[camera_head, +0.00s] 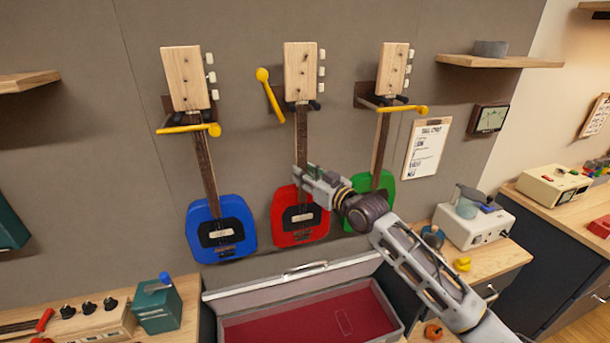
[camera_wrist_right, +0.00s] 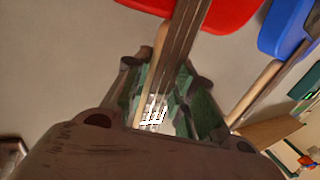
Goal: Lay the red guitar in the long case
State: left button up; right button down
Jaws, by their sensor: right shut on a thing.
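The red guitar (camera_head: 285,232) hangs upright on the wall between the blue guitar (camera_head: 222,232) and the green guitar (camera_head: 358,187). Its headstock (camera_head: 299,72) is at the hanger, whose yellow bar (camera_head: 269,95) is tilted up to the left. My right gripper (camera_head: 303,178) is shut on the red guitar's neck just above the body. The right wrist view shows the neck (camera_wrist_right: 188,40) between the fingers (camera_wrist_right: 165,100). The long case (camera_head: 212,305), open with a red lining, lies below. My left gripper is out of view.
Yellow bars (camera_head: 190,129) lie across the hangers of the blue and green guitars. A teal box (camera_head: 157,305) is left of the case. A white device (camera_head: 473,227) and a yellow object (camera_head: 462,264) are on the bench at right.

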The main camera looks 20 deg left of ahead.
aim_at(304, 162)
dwell(0.4)
jog(key=shift+r, duration=0.3)
jog(key=shift+r, duration=0.1)
jog(key=shift+r+p, duration=1)
jog(key=shift+r, duration=0.35)
